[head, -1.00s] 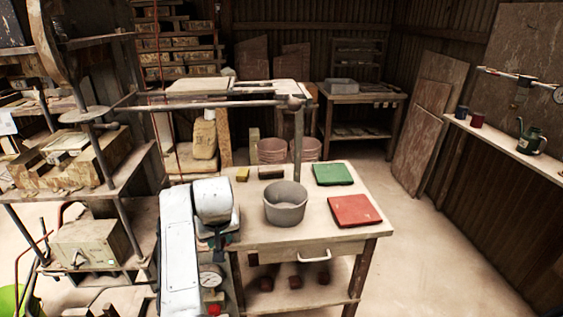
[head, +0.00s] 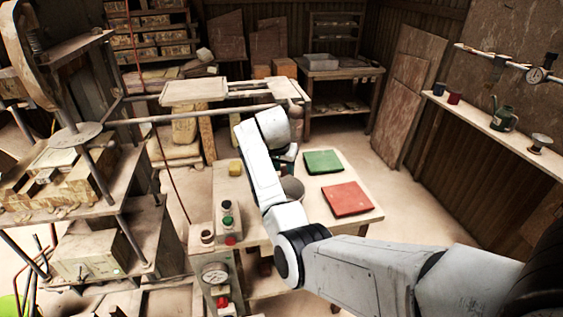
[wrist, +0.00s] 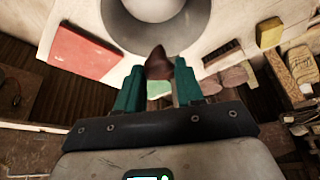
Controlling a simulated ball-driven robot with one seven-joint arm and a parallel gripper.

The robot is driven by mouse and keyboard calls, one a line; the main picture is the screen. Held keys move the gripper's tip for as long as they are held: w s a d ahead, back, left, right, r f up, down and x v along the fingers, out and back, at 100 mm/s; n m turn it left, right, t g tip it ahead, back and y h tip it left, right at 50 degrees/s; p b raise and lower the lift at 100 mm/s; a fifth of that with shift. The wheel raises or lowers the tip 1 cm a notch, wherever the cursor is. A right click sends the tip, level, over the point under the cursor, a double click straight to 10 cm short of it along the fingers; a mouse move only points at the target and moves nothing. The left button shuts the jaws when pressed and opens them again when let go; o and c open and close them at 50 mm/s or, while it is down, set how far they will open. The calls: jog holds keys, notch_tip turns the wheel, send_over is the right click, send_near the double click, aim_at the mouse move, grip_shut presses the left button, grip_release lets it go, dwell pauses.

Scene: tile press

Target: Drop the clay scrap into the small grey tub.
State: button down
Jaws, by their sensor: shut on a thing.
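The clay scrap (wrist: 158,62) is a dark brown lump in the wrist view. My gripper (wrist: 158,72) has its teal fingers shut on it, one on each side. The small grey tub (wrist: 187,35) is at the top of the wrist view, cut off by the frame edge, beyond the fingertips; its pale bottom shows. In the head view the tub (head: 292,188) stands on the table, mostly hidden behind my arm. My gripper (head: 287,160) hangs above the table close to the tub there; its fingertips and the scrap are hidden.
A green tile (head: 323,161) and a red tile (head: 346,199) lie on the table (head: 330,228) right of the tub. A yellow block (head: 235,167) is at its left. A panel with buttons and a gauge (head: 215,274) stands at the table's left front.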

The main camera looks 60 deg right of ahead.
jog(key=shift+s+d+f, duration=0.25)
jog(key=shift+d+f, duration=0.05)
jog(key=shift+f, duration=0.1)
notch_tip(320, 180, down, 5)
jog(key=b, duration=0.4)
jog(key=shift+d+f, duration=0.1)
jog(key=shift+f, duration=0.05)
jog(key=c, duration=0.6)
grip_release()
jog(key=b+v, duration=0.1)
jog(key=v, duration=1)
jog(key=shift+b, duration=0.4)
